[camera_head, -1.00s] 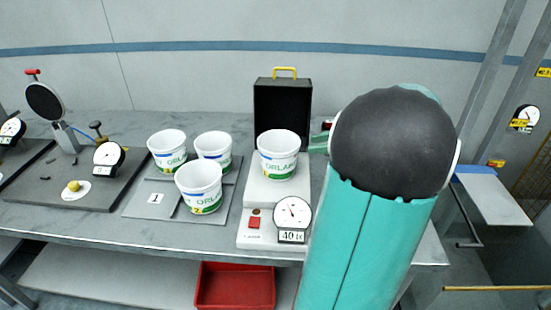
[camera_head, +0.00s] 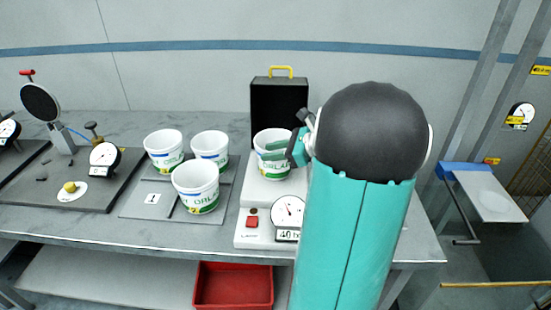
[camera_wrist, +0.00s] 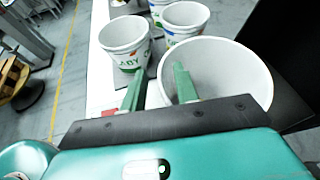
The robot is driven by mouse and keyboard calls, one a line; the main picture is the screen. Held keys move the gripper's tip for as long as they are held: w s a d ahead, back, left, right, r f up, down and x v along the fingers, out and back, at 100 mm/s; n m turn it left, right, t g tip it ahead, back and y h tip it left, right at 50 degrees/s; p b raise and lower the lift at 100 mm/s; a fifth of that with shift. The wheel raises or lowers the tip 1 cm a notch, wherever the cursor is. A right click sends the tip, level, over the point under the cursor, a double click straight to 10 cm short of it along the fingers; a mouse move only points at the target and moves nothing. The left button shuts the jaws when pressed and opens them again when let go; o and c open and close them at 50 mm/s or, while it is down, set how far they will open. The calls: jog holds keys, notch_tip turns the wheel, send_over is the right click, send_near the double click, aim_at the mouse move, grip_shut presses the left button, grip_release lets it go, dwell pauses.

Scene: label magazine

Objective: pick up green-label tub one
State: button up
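A white tub with a green label (camera_head: 272,162) stands upright on the white scale (camera_head: 262,190). It is the large tub nearest in the wrist view (camera_wrist: 245,75). Three similar tubs stand left of it on a grey plate: back left (camera_head: 163,150), back middle (camera_head: 210,147) and front (camera_head: 196,187). I cannot tell which tub is number one. My gripper (camera_head: 268,150) is at the scale tub. In the wrist view its green fingers (camera_wrist: 160,70) are apart, one outside the tub's near wall and one over its opening. Contact with the wall cannot be told.
A black case with a yellow handle (camera_head: 279,105) stands close behind the scale. A dial display (camera_head: 288,212) is at the scale's front. A gauge rig (camera_head: 70,180) fills the left of the bench. A red bin (camera_head: 233,285) sits below.

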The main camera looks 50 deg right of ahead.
grip_shut()
jog(key=shift+r, duration=0.1)
